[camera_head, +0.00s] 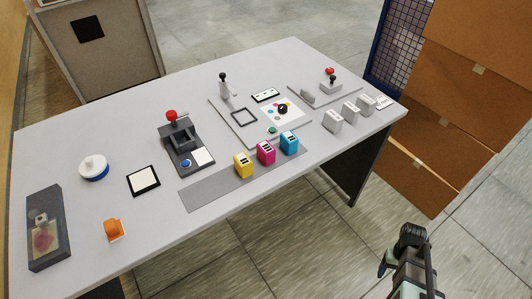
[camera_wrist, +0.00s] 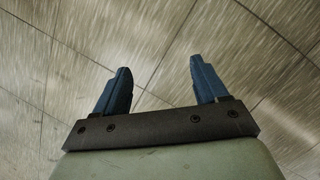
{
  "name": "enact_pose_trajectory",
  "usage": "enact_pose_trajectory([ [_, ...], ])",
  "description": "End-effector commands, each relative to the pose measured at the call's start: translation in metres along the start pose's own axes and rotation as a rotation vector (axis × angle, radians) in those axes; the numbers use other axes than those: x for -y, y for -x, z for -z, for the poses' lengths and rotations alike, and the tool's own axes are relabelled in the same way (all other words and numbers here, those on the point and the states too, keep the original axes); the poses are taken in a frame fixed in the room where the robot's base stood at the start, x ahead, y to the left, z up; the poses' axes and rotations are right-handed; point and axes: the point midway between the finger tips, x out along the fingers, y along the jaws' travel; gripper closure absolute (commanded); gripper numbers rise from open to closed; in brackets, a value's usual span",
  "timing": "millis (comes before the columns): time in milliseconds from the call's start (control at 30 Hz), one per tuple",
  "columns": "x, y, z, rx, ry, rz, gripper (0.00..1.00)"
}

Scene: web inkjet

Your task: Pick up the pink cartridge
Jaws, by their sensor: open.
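The pink cartridge (camera_head: 266,152) stands upright on a grey strip near the table's front edge, between a yellow cartridge (camera_head: 243,165) on its left and a cyan cartridge (camera_head: 289,142) on its right. My gripper shows in the wrist view (camera_wrist: 161,88) with its two blue fingers apart and nothing between them. Only tiled floor lies below it there. In the head view my arm is at the lower right, off the table and well away from the pink cartridge.
The grey strip (camera_head: 205,190) is bare left of the yellow cartridge. A dark press with a red knob (camera_head: 178,140) stands behind it. White-grey blocks (camera_head: 334,121) stand at the table's right. An orange item (camera_head: 113,229) and a dark box (camera_head: 47,228) sit left. Cardboard boxes (camera_head: 470,100) are stacked beyond.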

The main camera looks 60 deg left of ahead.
Motion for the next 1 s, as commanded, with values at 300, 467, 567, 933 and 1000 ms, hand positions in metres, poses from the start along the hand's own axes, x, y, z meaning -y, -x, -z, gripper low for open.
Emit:
enact_pose_trajectory([
  [300, 0.063, 0.112, 0.076, -0.114, 0.205, -0.106, 0.28],
  [467, 0.105, 0.171, 0.101, -0.168, 0.304, -0.154, 0.28],
  [567, 0.134, 0.209, 0.113, -0.204, 0.364, -0.183, 0.28],
  [933, 0.274, 0.352, 0.122, -0.318, 0.593, -0.234, 0.28],
  [1000, 0.310, 0.375, 0.115, -0.324, 0.640, -0.214, 0.28],
])
